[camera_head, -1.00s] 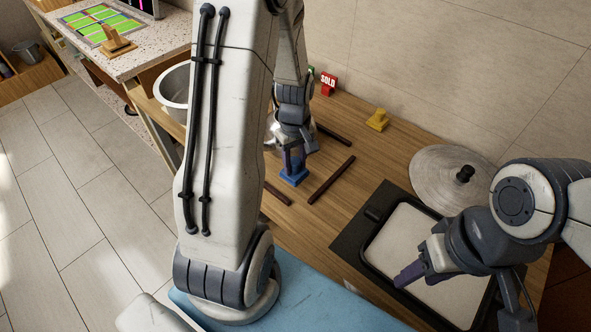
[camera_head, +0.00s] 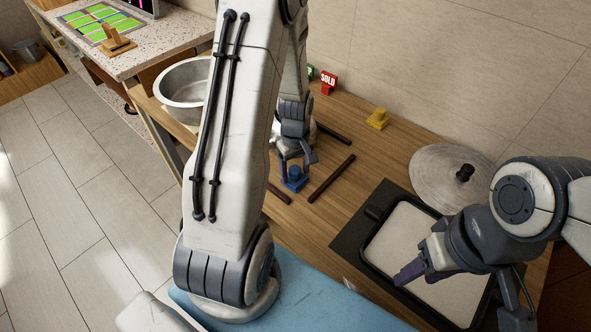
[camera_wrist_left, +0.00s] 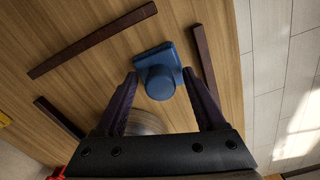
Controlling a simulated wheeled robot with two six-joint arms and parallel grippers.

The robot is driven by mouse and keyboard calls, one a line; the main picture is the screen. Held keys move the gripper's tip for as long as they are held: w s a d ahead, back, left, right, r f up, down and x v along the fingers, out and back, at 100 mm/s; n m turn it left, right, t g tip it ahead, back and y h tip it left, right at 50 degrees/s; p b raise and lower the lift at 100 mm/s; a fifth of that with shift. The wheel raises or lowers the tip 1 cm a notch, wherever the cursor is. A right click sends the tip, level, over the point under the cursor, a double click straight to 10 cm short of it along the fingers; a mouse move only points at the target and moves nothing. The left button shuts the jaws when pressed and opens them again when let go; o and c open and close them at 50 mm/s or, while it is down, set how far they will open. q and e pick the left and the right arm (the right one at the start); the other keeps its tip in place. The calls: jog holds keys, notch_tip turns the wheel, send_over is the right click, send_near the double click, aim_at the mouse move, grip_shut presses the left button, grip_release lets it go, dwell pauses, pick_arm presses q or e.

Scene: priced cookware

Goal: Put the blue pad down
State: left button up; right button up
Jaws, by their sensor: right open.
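The blue pad (camera_head: 294,180) is a small square block with a round knob on top. It rests on the wooden table among dark wooden strips. The left wrist view shows the blue pad (camera_wrist_left: 160,72) flat on the wood, with its knob between the spread fingers and a gap on each side. My left gripper (camera_head: 296,166) is open directly above and around the pad, touching neither side of the knob. My right gripper (camera_head: 408,274) is open and empty over the baking tray at the lower right.
Dark strips (camera_head: 331,178) lie on both sides of the pad. A yellow knobbed block (camera_head: 378,118) and a red SOLD sign (camera_head: 327,83) stand near the wall. A round lid (camera_head: 430,172) and a tray (camera_head: 372,240) are at right, a metal bowl (camera_head: 184,90) at left.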

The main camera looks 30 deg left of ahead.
aim_at(295, 170)
pick_arm(q)
jog(key=shift+r, duration=0.1)
notch_tip(295, 170, up, 12)
jog(key=s+d+r+m, duration=0.25)
jog(key=d+m, duration=0.25)
jog(key=d, duration=0.4)
jog(key=s+d+r+m, duration=0.2)
jog(key=s+d+m, duration=0.25)
jog(key=d, duration=0.35)
jog(key=s+d+r+m+h, duration=0.1)
jog(key=s+d+r+m, duration=0.1)
jog(key=s+d+m, duration=0.5)
jog(key=s+m, duration=0.3)
jog(key=s, duration=0.1)
jog(key=shift+s+d+m, duration=0.2)
jog(key=shift+m, duration=0.15)
